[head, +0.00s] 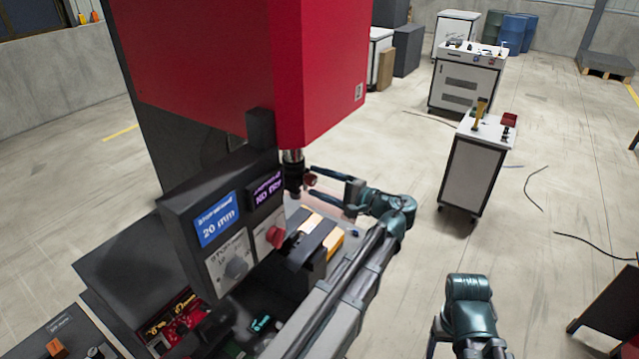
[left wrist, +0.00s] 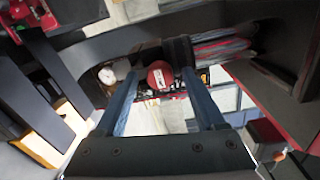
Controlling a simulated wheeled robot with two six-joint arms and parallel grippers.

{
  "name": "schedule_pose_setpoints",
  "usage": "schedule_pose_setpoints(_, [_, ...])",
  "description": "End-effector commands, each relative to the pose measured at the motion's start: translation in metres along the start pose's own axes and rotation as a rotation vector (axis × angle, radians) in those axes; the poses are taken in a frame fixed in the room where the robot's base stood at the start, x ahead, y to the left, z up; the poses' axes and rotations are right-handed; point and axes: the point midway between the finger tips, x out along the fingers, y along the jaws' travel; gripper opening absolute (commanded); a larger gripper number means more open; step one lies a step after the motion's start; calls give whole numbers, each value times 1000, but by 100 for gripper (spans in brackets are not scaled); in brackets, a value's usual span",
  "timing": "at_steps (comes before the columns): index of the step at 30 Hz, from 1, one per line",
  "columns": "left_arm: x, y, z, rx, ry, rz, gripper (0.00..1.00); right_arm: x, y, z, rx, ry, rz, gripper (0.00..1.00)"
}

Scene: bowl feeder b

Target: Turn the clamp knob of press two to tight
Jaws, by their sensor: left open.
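Press two is the big red machine (head: 330,70) with a small "2" label on its side. A round red clamp knob (head: 309,180) sits low beside the press's black spindle. In the left wrist view the red knob (left wrist: 159,76) carries a white mark and lies between my fingertips. My left gripper (head: 315,183) reaches in from the right side of the press and is open, one finger on each side of the knob. I cannot tell whether a finger touches it. My right gripper is not in view.
The press's control panel (head: 222,240) has a "20 mm" display, a grey dial (head: 237,267) and a red button (head: 275,236), close to my left arm. A dark block (head: 312,243) stands below the spindle. White carts (head: 470,165) stand farther right on open floor.

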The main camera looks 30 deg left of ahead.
Motion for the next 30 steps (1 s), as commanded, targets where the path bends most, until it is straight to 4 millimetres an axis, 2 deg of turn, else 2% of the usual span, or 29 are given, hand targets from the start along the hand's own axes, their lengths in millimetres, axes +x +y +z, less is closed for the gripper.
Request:
schedule_pose_setpoints(4, [-3, 0, 0, 0, 0, 0, 72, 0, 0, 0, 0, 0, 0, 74])
schedule_pose_setpoints(7, [-14, 0, -1, 0, 3, 0, 72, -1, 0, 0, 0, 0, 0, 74])
schedule_pose_setpoints(21, [-110, 0, -1, 0, 3, 0, 72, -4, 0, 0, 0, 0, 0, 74])
schedule_pose_setpoints(24, [-123, 0, -1, 0, 2, 0, 72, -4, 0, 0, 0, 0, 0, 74])
schedule_pose_setpoints(30, [-137, 0, 0, 0, 1, 0, 72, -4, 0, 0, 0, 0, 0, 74])
